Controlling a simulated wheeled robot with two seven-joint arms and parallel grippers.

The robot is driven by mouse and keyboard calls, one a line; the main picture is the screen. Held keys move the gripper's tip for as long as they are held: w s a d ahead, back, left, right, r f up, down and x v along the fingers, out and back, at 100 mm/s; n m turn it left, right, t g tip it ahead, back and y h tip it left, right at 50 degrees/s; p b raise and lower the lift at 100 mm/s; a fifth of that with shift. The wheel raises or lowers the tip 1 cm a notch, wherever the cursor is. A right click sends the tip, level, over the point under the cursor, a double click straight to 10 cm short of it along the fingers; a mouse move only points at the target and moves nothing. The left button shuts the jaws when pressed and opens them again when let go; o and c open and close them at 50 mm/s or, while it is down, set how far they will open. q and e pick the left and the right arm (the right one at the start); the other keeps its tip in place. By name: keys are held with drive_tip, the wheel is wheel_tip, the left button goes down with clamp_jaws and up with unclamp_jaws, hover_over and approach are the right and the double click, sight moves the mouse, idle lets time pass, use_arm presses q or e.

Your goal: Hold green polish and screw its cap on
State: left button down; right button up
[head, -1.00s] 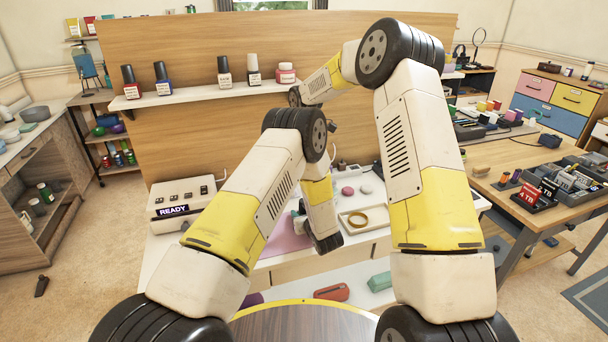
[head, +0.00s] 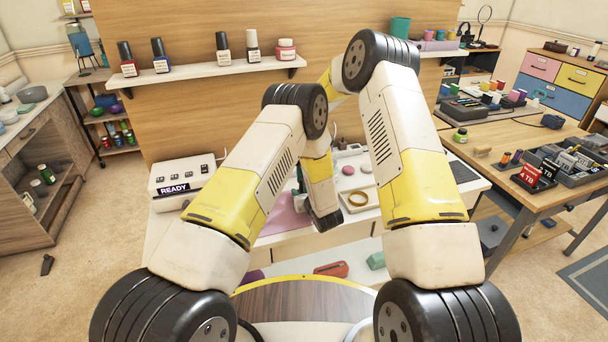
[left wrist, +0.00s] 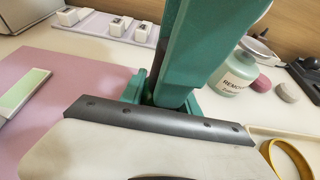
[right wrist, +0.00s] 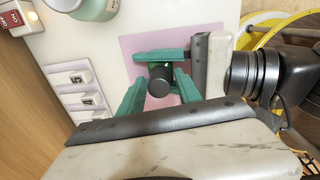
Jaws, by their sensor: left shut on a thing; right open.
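My left gripper (left wrist: 158,95) is shut on the green polish bottle, low over the pink mat (left wrist: 85,105). Its green fingers hide most of the bottle in both wrist views. The dark round cap (right wrist: 159,82) shows end-on in the right wrist view, in line with the bottle; I cannot tell whether it is threaded on. My right gripper (right wrist: 160,90) is open, with one green finger on each side of the cap. A large green finger also crosses the left wrist view. In the head view my arms hide the bottle and most of both grippers.
A remover jar (left wrist: 237,75) stands beside the grippers. Polish bottles line the wall shelf (head: 200,72). The READY box (head: 180,180) stands at left.

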drive_tip(key=shift+f, duration=0.1)
drive_tip(key=shift+c, duration=0.4)
clamp_jaws()
drive_tip(key=m, duration=0.6)
drive_tip(key=shift+a, duration=0.1)
drive_tip(key=m, duration=0.4)
drive_tip(key=shift+o, duration=1.4)
unclamp_jaws()
